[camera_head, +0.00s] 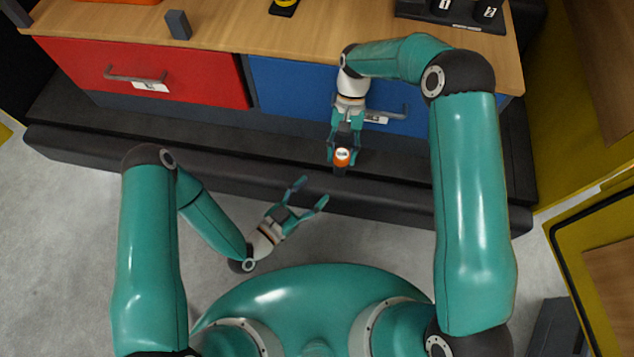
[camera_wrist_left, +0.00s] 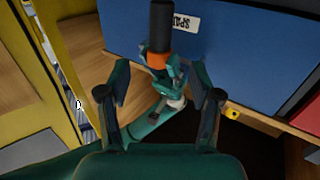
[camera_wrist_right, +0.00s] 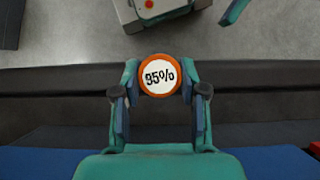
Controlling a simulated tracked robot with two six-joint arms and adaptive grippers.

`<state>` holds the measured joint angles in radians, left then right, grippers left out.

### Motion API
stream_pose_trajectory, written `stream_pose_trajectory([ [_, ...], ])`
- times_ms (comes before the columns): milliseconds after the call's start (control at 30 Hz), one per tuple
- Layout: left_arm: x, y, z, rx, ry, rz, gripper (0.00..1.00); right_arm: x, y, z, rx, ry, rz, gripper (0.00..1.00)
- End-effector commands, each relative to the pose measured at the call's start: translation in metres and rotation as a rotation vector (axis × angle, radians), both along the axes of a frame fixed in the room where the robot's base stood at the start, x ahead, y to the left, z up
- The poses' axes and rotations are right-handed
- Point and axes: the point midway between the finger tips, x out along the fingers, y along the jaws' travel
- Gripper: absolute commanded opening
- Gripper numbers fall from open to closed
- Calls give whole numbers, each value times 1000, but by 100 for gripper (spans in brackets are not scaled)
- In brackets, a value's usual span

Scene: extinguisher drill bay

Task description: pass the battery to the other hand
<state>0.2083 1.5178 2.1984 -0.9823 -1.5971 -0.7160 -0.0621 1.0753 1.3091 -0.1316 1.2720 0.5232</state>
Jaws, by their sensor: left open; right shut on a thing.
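The battery (camera_head: 342,156) has an orange end with a white round label. The two grippers are apart.
A wooden counter has a red drawer (camera_head: 150,72) and a blue drawer (camera_head: 290,90) with handles. A dark ledge (camera_head: 230,165) runs along its base. A grey block (camera_head: 178,25) and a dark numbered holder (camera_head: 450,14) stand on top. Grey floor (camera_head: 70,220) is free at left.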

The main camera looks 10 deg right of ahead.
Motion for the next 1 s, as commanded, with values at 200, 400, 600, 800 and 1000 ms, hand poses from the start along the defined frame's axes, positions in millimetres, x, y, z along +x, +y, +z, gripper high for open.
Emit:
stream_pose_trajectory([
  [200,10,-15,3,-9,-22,-5,64,0,0,0,0,0,0,2],
  [400,31,-41,3,-9,-23,-6,64,0,0,0,0,0,0,2],
  [600,54,-68,3,-10,-21,-4,64,0,0,0,0,0,0,2],
  [800,70,-86,3,-9,-18,-2,64,0,0,0,0,0,0,2],
  [1000,76,-92,3,-11,-15,1,64,0,0,0,0,0,0,2],
])
